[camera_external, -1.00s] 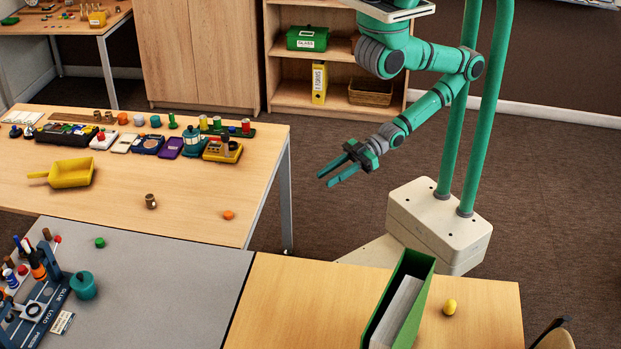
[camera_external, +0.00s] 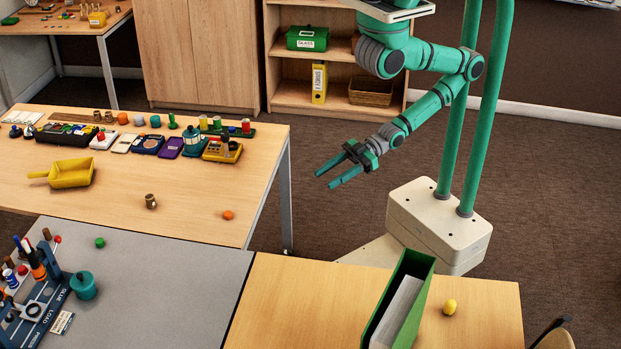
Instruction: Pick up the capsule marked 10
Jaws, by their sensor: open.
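No marking 10 is legible on any object, so I cannot tell which one is the capsule. Small rounded pieces stand along the back of the wooden table (camera_external: 110,210), among them an orange one (camera_external: 122,118) and a blue one (camera_external: 155,121). A brown piece (camera_external: 151,201) and a flat orange piece (camera_external: 228,215) are nearer its front. A yellow egg-shaped piece (camera_external: 449,307) lies on the front right table. My gripper (camera_external: 323,181) is open and empty, over the floor to the right of the wooden table, apart from all these pieces.
A yellow scoop (camera_external: 72,173) lies on the wooden table before a row of small trays. A grey table (camera_external: 165,290) holds a tool rack (camera_external: 40,290) and a teal pot (camera_external: 83,286). A green file box (camera_external: 415,265) stands on the front right table. Shelves are behind.

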